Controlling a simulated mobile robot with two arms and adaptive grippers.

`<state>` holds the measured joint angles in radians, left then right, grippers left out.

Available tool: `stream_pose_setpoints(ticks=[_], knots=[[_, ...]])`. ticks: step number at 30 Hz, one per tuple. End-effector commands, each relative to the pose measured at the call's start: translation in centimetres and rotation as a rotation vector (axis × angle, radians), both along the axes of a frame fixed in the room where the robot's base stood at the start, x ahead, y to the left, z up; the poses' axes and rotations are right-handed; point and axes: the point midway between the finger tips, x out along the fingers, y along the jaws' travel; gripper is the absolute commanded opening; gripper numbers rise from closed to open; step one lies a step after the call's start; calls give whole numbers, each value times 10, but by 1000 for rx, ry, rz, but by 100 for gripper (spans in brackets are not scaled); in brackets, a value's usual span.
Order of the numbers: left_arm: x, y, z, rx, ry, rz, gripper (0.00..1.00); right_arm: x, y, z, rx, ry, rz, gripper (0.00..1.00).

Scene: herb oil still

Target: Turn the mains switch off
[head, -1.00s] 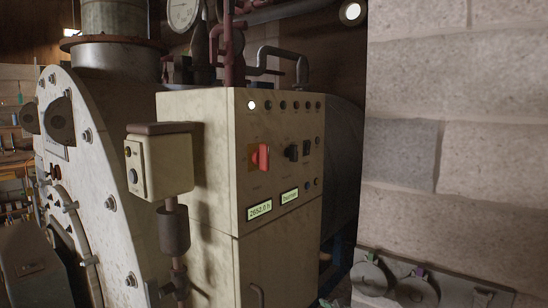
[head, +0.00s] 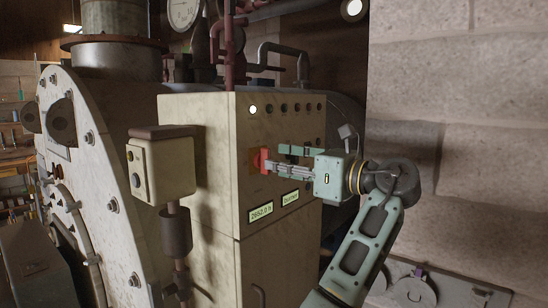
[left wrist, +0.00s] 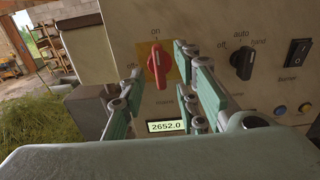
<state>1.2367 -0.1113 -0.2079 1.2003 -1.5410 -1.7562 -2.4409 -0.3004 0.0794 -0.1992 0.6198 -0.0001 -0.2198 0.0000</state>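The mains switch is a red handle (head: 264,159) on a yellow plate on the cream control cabinet. In the left wrist view, the red handle (left wrist: 157,66) stands upright, pointing to "on"; "off" is printed to its left. My left gripper (head: 283,160) is in front of the panel, at the switch. In the left wrist view, its fingers (left wrist: 159,74) are spread to either side of the red handle, with gaps showing, and do not appear to grip it. Contact cannot be told. My right gripper is not in view.
A black selector knob (left wrist: 243,60) and a black burner rocker switch (left wrist: 295,59) sit right of the mains switch. Below are lit displays (head: 261,211). A white lamp (head: 253,109) glows above. A cream box on a post (head: 165,165) stands left; a block wall (head: 465,130) stands right.

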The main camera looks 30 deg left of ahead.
Motion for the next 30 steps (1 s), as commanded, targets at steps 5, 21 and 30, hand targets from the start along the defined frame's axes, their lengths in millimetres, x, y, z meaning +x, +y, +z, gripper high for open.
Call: stream_pose_setpoints(ticks=[5,21,30], knots=[[2,21,1,-1,0,-1,29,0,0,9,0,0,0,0],[3,27,0,1,0,-2,14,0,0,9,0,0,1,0],[3,27,0,0,0,-2,0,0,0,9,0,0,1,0]])
